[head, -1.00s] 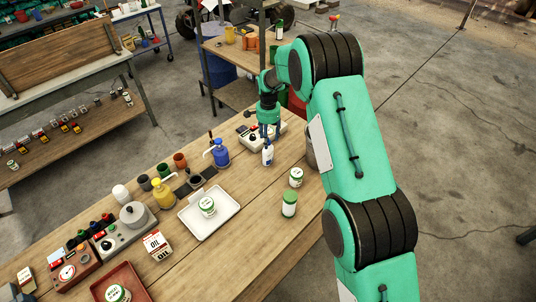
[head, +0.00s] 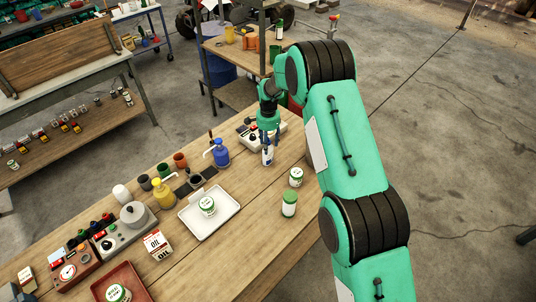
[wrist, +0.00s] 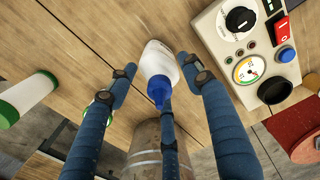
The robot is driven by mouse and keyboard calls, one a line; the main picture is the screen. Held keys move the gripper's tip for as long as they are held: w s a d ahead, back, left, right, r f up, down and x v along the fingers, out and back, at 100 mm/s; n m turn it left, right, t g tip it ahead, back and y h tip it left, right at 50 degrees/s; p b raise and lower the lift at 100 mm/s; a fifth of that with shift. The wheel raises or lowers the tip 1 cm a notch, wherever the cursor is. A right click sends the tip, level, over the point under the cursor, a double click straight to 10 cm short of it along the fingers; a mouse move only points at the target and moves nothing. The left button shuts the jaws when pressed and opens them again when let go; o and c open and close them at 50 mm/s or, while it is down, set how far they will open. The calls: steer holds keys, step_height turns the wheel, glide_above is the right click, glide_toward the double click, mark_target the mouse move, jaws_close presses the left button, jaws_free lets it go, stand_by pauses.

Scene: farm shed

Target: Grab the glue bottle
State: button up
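The glue bottle, white with a blue cap, stands on the wooden workbench near its far end in the head view (head: 267,157). In the wrist view it (wrist: 160,62) is seen from above, between my blue fingers. My gripper (head: 267,142) points down right over the bottle, its fingers around the upper part. In the wrist view my gripper (wrist: 158,80) is open, with gaps between the side fingers and the bottle. The middle finger overlaps the blue cap; whether it touches cannot be told.
A control box with a gauge (wrist: 235,40) stands close to the right in the wrist view. A blue pump bottle (head: 221,154) and white tray (head: 190,218) share the bench.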

jaws_close()
steer(key=shift+r, duration=0.8)
step_height(320, 180, up, 2)
steer(key=shift+r, duration=0.1)
steer(key=s+d, duration=0.1)
steer(key=s, duration=0.6)
steer(key=s+d+r+b, duration=0.1)
steer(key=s+d, duration=0.1)
steer(key=s, duration=0.6)
steer(key=shift+s+d, duration=0.3)
steer(key=shift+r, duration=0.1)
